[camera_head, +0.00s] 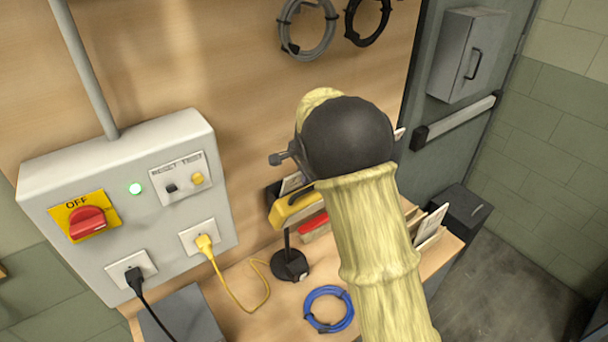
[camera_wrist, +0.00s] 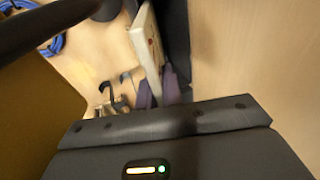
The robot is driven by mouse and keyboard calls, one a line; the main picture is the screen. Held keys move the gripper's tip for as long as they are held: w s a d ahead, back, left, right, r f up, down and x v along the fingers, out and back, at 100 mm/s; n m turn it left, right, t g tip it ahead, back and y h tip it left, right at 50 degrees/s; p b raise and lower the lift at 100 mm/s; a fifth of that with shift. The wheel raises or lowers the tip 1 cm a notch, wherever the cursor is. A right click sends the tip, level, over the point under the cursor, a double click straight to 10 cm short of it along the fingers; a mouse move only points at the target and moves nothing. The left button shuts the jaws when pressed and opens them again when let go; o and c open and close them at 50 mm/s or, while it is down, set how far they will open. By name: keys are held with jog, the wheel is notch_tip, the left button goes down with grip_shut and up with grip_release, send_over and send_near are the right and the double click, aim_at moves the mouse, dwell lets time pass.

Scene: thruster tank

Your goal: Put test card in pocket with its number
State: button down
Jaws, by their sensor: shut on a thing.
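My gripper (camera_wrist: 158,92) shows in the wrist view, its purple pads shut on a pale test card (camera_wrist: 147,42). The card is seen almost edge-on, and its number cannot be read. A dark upright piece (camera_wrist: 178,40) is close to the card's right; I cannot tell whether they touch. In the head view my arm hides the gripper. A white card-like piece (camera_head: 292,183) shows left of my arm by a dark part; I cannot tell if it is the held card. White cards (camera_head: 430,224) stand upright at the bench's right end. No pocket number is readable.
A yellow lamp-like thing (camera_head: 292,208) on a black base (camera_head: 290,266) stands close to my arm. A red item (camera_head: 313,226) is behind it. A blue cable coil (camera_head: 328,308) lies on the bench. The wooden back panel (camera_wrist: 255,50) is close on the right.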

jog(key=c, duration=1.5)
grip_release()
jog(key=b+v, duration=0.3)
jog(key=v, duration=1.4)
jog(key=shift+s+r, duration=0.15)
